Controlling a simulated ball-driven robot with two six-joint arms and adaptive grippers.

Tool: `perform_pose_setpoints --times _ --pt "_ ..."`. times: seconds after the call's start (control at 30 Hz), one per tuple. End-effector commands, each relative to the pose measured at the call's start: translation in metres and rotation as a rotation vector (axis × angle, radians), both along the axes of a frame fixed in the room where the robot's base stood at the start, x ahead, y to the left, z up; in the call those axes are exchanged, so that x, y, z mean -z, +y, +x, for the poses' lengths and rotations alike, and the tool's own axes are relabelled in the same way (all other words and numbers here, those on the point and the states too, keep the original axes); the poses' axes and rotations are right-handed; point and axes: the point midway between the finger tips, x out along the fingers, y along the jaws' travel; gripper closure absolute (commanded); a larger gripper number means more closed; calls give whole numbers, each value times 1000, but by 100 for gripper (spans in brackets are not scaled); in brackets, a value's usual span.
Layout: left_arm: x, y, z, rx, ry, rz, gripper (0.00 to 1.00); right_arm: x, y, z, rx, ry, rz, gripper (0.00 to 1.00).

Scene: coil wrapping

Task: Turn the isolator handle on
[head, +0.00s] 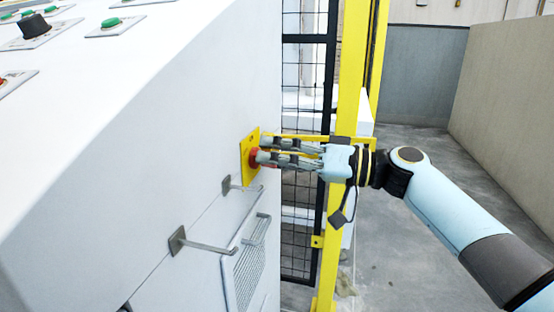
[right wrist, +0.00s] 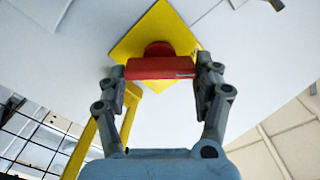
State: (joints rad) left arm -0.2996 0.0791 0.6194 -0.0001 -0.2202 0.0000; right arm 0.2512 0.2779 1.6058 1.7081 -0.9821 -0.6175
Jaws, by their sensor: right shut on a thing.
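The isolator handle is a red bar on a round red hub. In the right wrist view the handle (right wrist: 155,68) lies level across the picture, in front of a yellow plate (right wrist: 188,38) set like a diamond. In the head view the yellow plate (head: 245,151) is on the side of the white cabinet, and a little red of the handle (head: 254,158) shows. My right gripper (head: 264,151) reaches in from the right and is shut on the handle, with one finger at each end of the bar, as the right wrist view (right wrist: 160,80) shows. My left gripper is out of view.
The white cabinet (head: 150,120) fills the left, with green buttons (head: 111,22) and a black knob (head: 34,25) on top. Metal hooks (head: 178,240) stick out below the plate. A yellow post (head: 350,80) and black mesh fence (head: 305,70) stand behind my gripper. Grey floor is clear at right.

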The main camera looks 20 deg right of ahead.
Motion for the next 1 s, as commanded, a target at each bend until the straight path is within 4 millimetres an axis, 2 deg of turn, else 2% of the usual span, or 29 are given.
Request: perform_pose_setpoints --times 0.6,1.0 --pt "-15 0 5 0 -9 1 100 1 -1 2 2 477 321 65" --pt "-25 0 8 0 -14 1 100 3 -2 2 2 678 459 65"
